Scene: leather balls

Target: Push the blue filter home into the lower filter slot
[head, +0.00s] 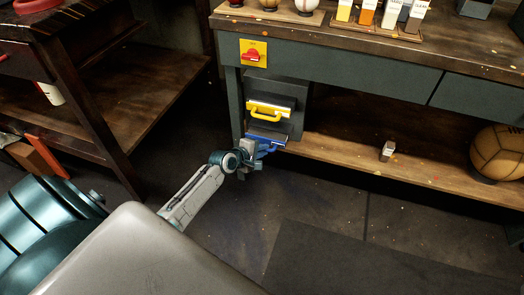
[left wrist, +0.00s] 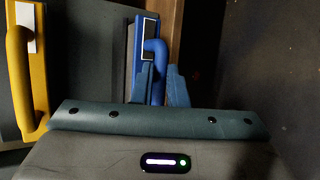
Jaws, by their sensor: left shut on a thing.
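The blue filter (head: 267,141) sits low in the grey filter housing under the bench, just below the yellow-handled filter (head: 270,110). My left gripper (head: 258,150) is at the blue filter's front, shut on its handle. In the left wrist view the blue filter (left wrist: 143,48) stands out with its curved handle between my left gripper's fingers (left wrist: 160,84). The yellow filter (left wrist: 32,65) is beside it at the left. The lower slot's opening is hidden behind the blue filter. I cannot tell how deep the filter sits. My right gripper is not in view.
A red switch on a yellow plate (head: 252,54) is above the housing. The bench's lower shelf (head: 340,157) carries a small metal object (head: 387,151) and a leather ball (head: 498,153). A wooden shelf unit (head: 130,85) stands at left. The floor in front is clear.

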